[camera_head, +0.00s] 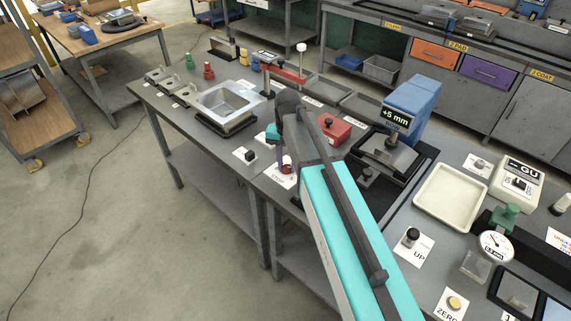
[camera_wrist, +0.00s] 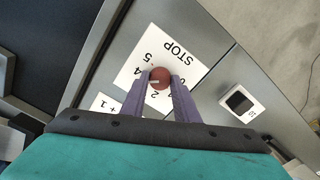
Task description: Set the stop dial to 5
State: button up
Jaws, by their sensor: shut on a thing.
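The stop dial is a round red-brown knob (camera_wrist: 160,76) on a white card (camera_wrist: 178,45) marked STOP, with 5, 4 and 2 readable around it. A pale mark on the knob points left in the wrist view, below the 4; the exact setting is unclear. My gripper (camera_wrist: 159,82) is shut on the knob, one purple finger on each side. The fingers hide some numbers. In the head view my gripper (camera_head: 286,160) is over the STOP card (camera_head: 279,181) at the bench's front edge, and my arm hides much of the area.
A red box (camera_head: 333,131) and a blue machine reading +5 mm (camera_head: 396,116) stand to the right. A pale tray (camera_head: 450,197) lies farther right.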

aim_at(287, 167)
jog(key=m, duration=1.2)
dwell(0.6)
jog(key=o, duration=1.1)
jog(key=shift+c, duration=0.2)
jog(key=shift+r+b, duration=0.1)
jog(key=shift+b, duration=0.2)
notch_tip(287, 167, up, 14)
jog(key=b, duration=0.3)
jog(key=shift+f, duration=0.2)
